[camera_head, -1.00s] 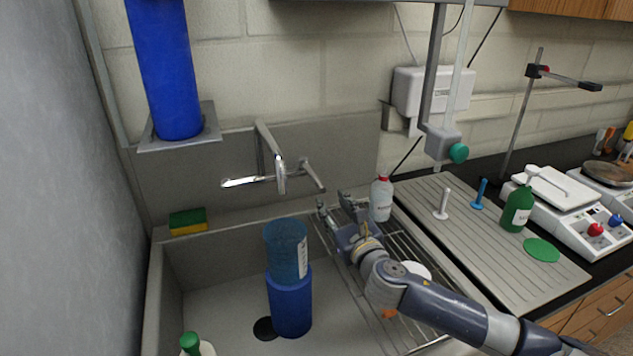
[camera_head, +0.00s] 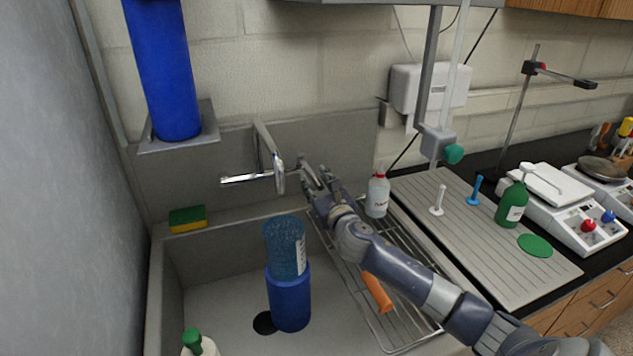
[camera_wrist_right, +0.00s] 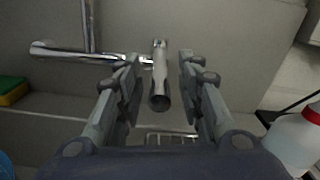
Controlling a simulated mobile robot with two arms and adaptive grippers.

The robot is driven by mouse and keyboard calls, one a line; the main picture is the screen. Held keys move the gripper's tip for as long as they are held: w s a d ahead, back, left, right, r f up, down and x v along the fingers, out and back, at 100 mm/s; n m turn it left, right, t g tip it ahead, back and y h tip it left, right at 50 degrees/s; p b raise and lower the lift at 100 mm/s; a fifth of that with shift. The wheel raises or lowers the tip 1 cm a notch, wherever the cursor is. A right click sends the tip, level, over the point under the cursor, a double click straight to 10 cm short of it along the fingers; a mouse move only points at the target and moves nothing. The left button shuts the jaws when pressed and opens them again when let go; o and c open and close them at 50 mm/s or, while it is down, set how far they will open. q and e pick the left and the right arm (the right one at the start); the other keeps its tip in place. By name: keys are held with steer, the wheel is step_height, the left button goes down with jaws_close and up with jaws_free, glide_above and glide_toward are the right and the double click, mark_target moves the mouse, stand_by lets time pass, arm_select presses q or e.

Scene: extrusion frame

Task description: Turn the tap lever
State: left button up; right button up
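The chrome tap (camera_head: 270,150) is mounted on the back wall of the sink. Its spout comes forward over the basin, and a long horizontal bar (camera_head: 245,178) reaches left. My right gripper (camera_head: 308,170) is at the tap's right side and partly hides the lever there. In the right wrist view, the chrome lever (camera_wrist_right: 160,78) points toward the camera between the two fingers of my right gripper (camera_wrist_right: 159,62). The fingers are open, with a gap visible on each side of the lever. My left gripper is not in view.
A blue bottle in a blue holder (camera_head: 290,300) stands in the sink. A white bottle with a red cap (camera_head: 378,195) stands close to the right of my right gripper. A sponge (camera_head: 188,219) lies on the left ledge. A wire rack (camera_head: 400,325) is below my arm.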

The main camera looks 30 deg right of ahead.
jaws_close()
